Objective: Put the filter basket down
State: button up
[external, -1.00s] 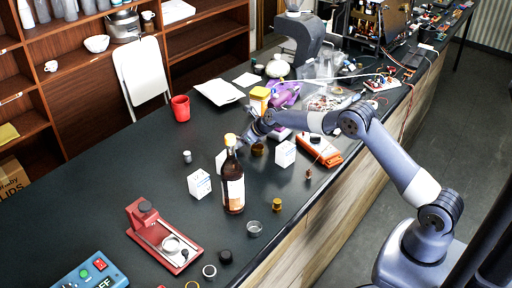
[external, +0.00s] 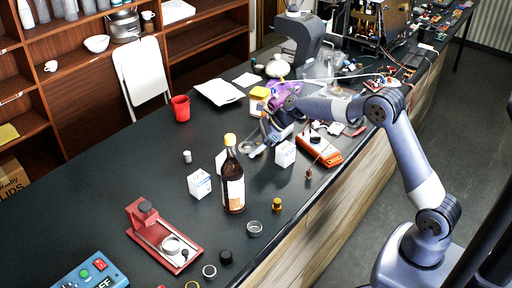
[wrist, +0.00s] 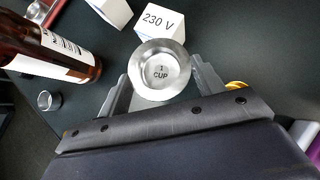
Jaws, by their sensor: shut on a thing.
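The filter basket is a round silver metal cup marked "1 CUP" (wrist: 160,70). In the wrist view it sits between the two fingers of my gripper (wrist: 160,88), open side facing the camera. My gripper is shut on it. In the external view my gripper (external: 258,149) is over the dark bench, between the bottle and a white box, and the basket is small and partly hidden there. I cannot tell whether the basket's bottom touches the bench.
A brown bottle (external: 233,185) stands left of my gripper; it also shows in the wrist view (wrist: 50,45). White boxes (external: 285,153) (external: 200,183) stand nearby, one marked "230 V" (wrist: 160,22). An orange device (external: 320,150) lies to the right. A red press stand (external: 165,233) is front left.

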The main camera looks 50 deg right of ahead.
jog(key=s+a+n+g+y, duration=0.1)
jog(key=s+a+n+g, duration=0.2)
jog(key=s, duration=0.4)
jog(key=shift+n+y, duration=0.3)
jog(key=shift+n, duration=0.1)
jog(key=f, duration=0.4)
jog(key=shift+s+a+f, duration=0.2)
jog(key=shift+a+f, duration=0.05)
jog(key=shift+f, duration=0.1)
jog(key=shift+t, duration=0.3)
jog(key=shift+f+p, duration=0.3)
jog(key=shift+f, duration=1.8)
jog(key=shift+f, duration=0.2)
jog(key=o, duration=1)
jog(key=shift+r, duration=0.1)
jog(key=shift+c, duration=0.2)
